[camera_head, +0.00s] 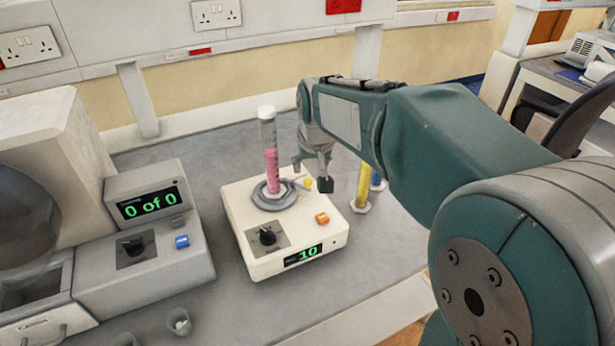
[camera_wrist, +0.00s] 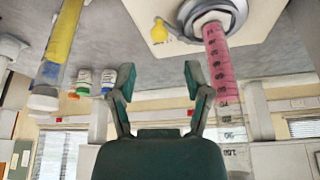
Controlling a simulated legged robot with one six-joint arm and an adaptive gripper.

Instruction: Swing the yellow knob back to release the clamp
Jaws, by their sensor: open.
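The yellow knob (camera_head: 308,183) is at the right side of the grey ring clamp (camera_head: 273,194) on top of a cream machine. The clamp sits around the base of an upright clear cylinder of pink contents (camera_head: 271,165). In the wrist view the knob (camera_wrist: 159,31) is at the upper middle, left of the clamp (camera_wrist: 213,14) and the pink cylinder (camera_wrist: 219,70). My gripper (camera_head: 318,183) is close by the knob, at its right in the head view. In the wrist view the gripper's two fingers (camera_wrist: 158,80) are apart with nothing between them, and the knob lies beyond them.
The cream machine (camera_head: 256,240) has a dial, an orange button and a display reading 10. A yellow cylinder (camera_head: 363,187) stands close at the right. A grey machine (camera_head: 150,270) reading "0 of 0" stands at the left. Small bottles (camera_wrist: 104,82) show in the wrist view.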

